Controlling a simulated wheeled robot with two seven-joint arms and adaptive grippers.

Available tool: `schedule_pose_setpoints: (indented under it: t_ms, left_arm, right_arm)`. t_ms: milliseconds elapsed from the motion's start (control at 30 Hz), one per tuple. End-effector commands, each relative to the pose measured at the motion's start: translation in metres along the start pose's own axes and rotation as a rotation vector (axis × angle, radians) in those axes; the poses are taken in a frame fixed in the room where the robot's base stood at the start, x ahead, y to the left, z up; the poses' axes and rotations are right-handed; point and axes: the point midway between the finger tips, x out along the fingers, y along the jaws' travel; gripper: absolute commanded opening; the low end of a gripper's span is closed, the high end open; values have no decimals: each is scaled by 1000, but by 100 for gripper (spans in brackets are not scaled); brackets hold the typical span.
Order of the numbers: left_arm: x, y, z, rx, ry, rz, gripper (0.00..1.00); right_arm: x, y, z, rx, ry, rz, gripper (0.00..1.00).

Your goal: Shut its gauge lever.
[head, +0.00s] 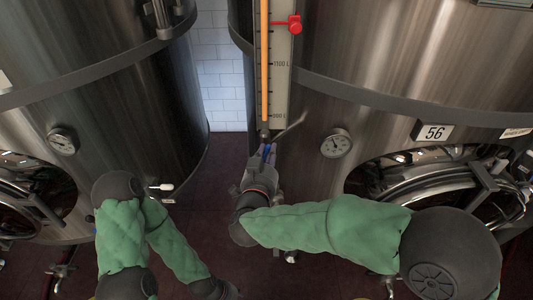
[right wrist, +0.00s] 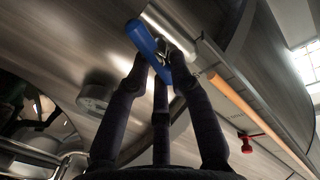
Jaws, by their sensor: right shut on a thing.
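The gauge on the right tank is a tall strip (head: 279,75) with an orange column (head: 265,60) in it. The blue gauge lever (head: 267,152) sits at its foot; it also shows in the right wrist view (right wrist: 141,39), next to a bright metal fitting. My right gripper (head: 263,167) is at the foot of the gauge, with its dark fingers (right wrist: 160,75) closed around the blue lever. The fingers hide part of the lever. I cannot tell how far the lever is turned. My left arm is at the lower left of the head view, its gripper out of sight.
A dial (head: 336,143), a plate marked 56 (head: 433,132) and a round hatch (head: 430,180) are on the right tank. A red marker (head: 288,25) sticks out from the gauge strip. A left tank (head: 100,110) stands across a gap with dark red floor (head: 190,225).

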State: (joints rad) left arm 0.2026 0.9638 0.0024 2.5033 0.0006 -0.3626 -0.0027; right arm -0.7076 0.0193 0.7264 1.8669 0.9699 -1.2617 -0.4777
Motion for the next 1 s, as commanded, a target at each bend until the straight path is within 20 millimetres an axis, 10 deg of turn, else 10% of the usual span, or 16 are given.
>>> schedule_pose_setpoints:
  t_ms: [1000]
  left_arm:
    - [47, -17, -2, 0, 0, 0, 40]
  right_arm:
    - [3, 13, 10, 943, -185, -2, 0]
